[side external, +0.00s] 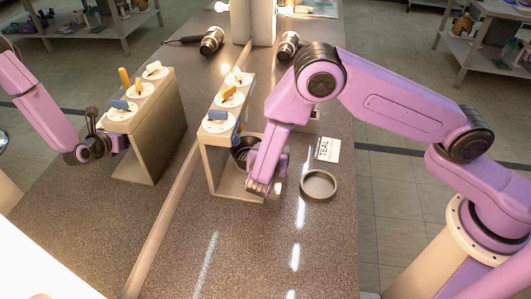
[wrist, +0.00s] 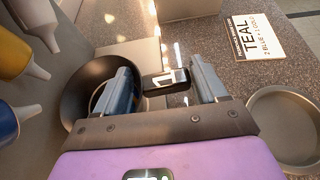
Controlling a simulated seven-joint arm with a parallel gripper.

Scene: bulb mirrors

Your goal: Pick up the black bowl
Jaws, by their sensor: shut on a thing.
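The black bowl (wrist: 76,82) is a dark round bowl at the left of the wrist view. In the side view the black bowl (side external: 240,153) shows as a dark shape under the raised stand. In the side view my gripper (side external: 258,187) is low over the counter, at the stand's open side.
The stand (side external: 216,175) holds several bottles with nozzles, close left of my gripper. A grey shallow dish (side external: 319,185) lies to the right. A "TEAL" card (side external: 328,149) lies behind it. A mirror at the left repeats the stand and arm. The front counter (side external: 270,255) is clear.

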